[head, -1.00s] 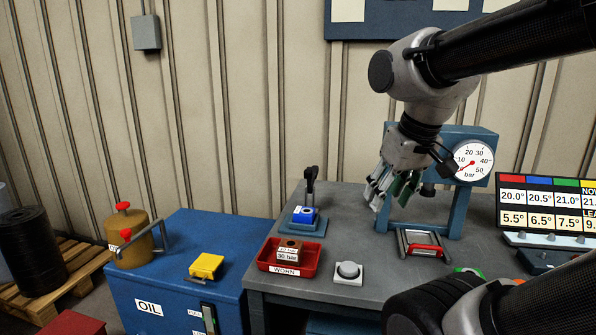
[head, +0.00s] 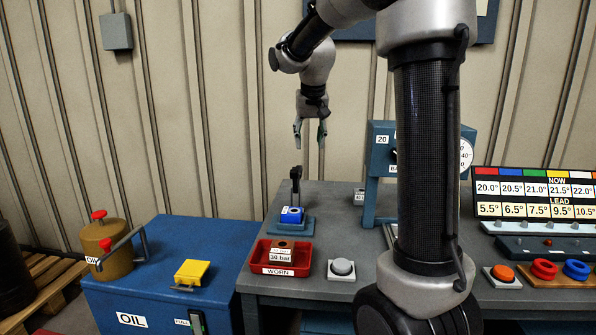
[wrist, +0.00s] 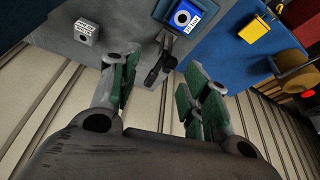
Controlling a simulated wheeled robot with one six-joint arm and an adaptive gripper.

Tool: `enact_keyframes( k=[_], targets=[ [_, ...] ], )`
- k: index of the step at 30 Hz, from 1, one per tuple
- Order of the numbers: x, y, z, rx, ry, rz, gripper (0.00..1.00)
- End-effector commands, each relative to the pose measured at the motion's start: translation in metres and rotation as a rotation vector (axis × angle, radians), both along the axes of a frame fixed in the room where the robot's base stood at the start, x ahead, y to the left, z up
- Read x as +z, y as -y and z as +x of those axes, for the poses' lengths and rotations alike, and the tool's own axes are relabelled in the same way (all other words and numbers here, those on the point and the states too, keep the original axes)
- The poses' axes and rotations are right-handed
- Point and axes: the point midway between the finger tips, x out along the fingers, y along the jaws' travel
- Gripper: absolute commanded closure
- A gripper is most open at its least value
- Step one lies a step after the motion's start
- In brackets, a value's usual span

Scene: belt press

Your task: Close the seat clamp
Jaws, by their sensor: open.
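The seat clamp is a blue base plate (head: 289,226) with a black upright lever handle (head: 296,185), on the left part of the grey bench. A bright blue block (head: 291,215) with a white label and a round hole sits on the base. In the wrist view the clamp's black handle (wrist: 162,57) shows just beyond the fingers, and the blue block (wrist: 183,18) is at the top edge. My gripper (head: 310,143) is open and empty, pointing down above the handle and apart from it. Its green-padded fingers (wrist: 160,95) show wide apart in the wrist view.
A red WORN tray (head: 262,263) holding a brown block stands in front of the clamp, with a grey button (head: 341,268) beside it. The blue press frame (head: 378,160) stands to the right, partly hidden by my arm. A blue oil cabinet (head: 160,270) is at left.

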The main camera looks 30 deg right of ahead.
Motion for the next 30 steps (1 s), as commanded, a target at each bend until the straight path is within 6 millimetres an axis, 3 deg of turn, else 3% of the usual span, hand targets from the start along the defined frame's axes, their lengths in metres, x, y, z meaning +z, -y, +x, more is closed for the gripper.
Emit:
enact_keyframes(
  k=[1, 3, 6, 10, 15, 30],
  targets=[
    [-0.014, 0.009, 0.034, -0.033, -0.007, -0.002, 0.54],
    [-0.031, 0.020, 0.075, -0.080, -0.003, -0.002, 0.54],
    [-0.058, 0.035, 0.123, -0.138, 0.004, -0.003, 0.54],
    [-0.088, 0.049, 0.164, -0.190, 0.011, -0.004, 0.54],
    [-0.107, 0.056, 0.186, -0.218, 0.017, -0.004, 0.54],
    [-0.172, 0.072, 0.208, -0.221, 0.016, -0.004, 0.54]
  ],
)
